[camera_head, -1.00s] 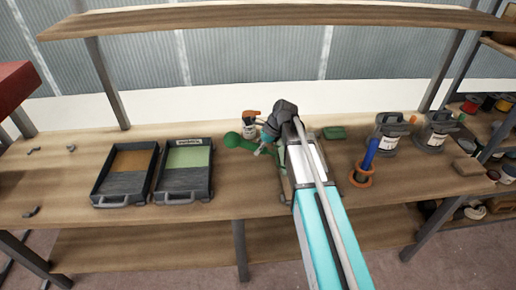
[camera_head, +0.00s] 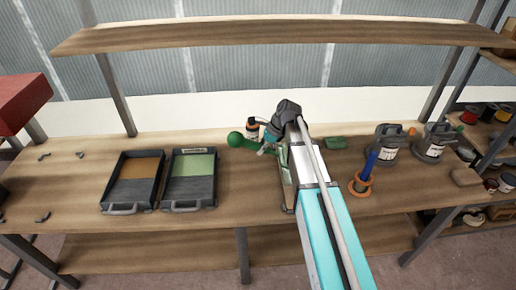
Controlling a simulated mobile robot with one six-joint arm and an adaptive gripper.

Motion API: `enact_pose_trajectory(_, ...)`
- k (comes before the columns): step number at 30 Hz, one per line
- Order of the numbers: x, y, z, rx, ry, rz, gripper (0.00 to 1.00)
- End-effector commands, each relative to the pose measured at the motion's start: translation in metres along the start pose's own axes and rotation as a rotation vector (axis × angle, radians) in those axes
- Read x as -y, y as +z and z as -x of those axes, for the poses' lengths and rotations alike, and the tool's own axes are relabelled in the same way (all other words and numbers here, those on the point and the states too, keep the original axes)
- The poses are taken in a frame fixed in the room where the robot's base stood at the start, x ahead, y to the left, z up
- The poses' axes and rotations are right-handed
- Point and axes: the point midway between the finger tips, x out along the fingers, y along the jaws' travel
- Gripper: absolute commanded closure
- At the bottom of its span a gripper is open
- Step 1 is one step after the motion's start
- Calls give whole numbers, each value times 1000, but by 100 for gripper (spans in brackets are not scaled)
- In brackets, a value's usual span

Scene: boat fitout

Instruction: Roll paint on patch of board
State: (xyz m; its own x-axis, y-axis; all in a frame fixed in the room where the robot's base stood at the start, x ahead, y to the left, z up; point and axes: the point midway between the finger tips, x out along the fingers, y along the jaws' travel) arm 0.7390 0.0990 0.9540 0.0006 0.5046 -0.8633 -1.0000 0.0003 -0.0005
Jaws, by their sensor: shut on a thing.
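My gripper (camera_head: 268,146) is over the back middle of the workbench, partly hidden by my arm. It looks shut on a green round-ended tool (camera_head: 237,140), whose rounded end points left. I cannot tell whether this is a roller. A black tray with a green area (camera_head: 190,163) and a label on its back rim stands to the left, apart from my gripper. A black tray with a brown area (camera_head: 138,167) stands beside it. A narrow flat edge (camera_head: 287,190) shows beside my arm; most of that thing is hidden, and I cannot tell if it is the board.
A bottle with an orange top (camera_head: 252,127) stands just behind my gripper. A shelf (camera_head: 280,38) spans above. The bench front between trays and arm is clear.

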Motion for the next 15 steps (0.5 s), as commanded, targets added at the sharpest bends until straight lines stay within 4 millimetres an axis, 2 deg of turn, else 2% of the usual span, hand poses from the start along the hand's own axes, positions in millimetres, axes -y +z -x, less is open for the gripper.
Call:
enact_pose_trajectory(1,0,5,8,0,0,0,100)
enact_pose_trajectory(6,0,11,19,0,0,0,100)
enact_pose_trajectory(15,0,12,21,0,0,0,100)
